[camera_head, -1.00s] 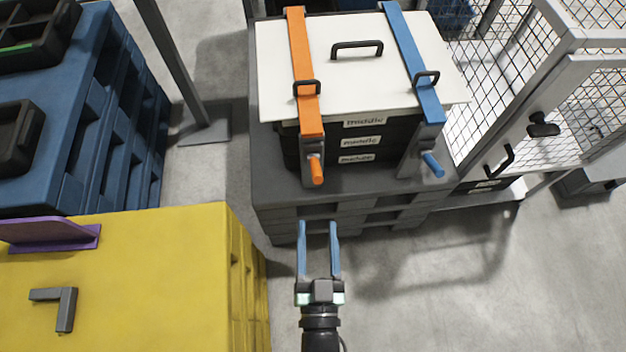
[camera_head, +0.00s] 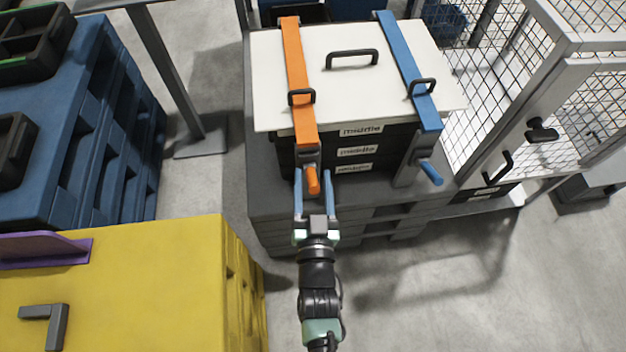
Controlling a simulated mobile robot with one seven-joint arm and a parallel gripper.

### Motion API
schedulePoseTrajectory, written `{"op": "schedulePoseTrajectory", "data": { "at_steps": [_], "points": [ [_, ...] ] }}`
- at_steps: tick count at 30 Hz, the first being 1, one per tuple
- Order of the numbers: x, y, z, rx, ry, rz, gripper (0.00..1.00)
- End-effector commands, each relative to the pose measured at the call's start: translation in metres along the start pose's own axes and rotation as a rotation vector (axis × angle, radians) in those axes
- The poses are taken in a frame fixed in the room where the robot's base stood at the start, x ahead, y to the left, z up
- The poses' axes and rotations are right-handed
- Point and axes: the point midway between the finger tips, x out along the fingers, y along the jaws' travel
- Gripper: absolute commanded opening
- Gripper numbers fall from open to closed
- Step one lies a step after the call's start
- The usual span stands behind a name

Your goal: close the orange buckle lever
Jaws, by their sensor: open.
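The orange buckle lever (camera_head: 312,180) sticks out from a grey buckle at the lower front end of the orange strap (camera_head: 296,70). The strap runs over a white lid (camera_head: 350,85) on a stack of black crates (camera_head: 345,160) labelled "middle". My gripper (camera_head: 312,174) is open, with its two blue fingers pointing away from me toward the stack. In the picture the lever's tip lies between the fingertips. I cannot tell whether the fingers touch it or how far apart they are in depth. The gripper hides part of the pallet front.
A blue strap (camera_head: 405,70) with a blue lever (camera_head: 430,172) lies to the right. The stack stands on a dark grey pallet (camera_head: 380,225). A yellow block (camera_head: 150,290) is at the lower left, a blue pallet stack (camera_head: 110,120) further back. A mesh cage (camera_head: 500,100) stands right. Floor at lower right is clear.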

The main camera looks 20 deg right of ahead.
Motion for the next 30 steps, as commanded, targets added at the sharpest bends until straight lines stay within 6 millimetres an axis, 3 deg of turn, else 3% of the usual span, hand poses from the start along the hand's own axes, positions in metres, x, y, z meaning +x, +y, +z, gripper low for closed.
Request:
{"op": "schedulePoseTrajectory", "data": {
  "at_steps": [5, 15, 30],
  "points": [
    [0.0000, 0.0000, -0.0001, 0.000, 0.000, 0.000, 0.56],
    [-0.0002, -0.0001, -0.0003, 0.000, 0.001, 0.000, 0.00],
    [-0.0003, -0.0003, -0.0003, 0.000, 0.001, -0.001, 0.00]
  ]
}}
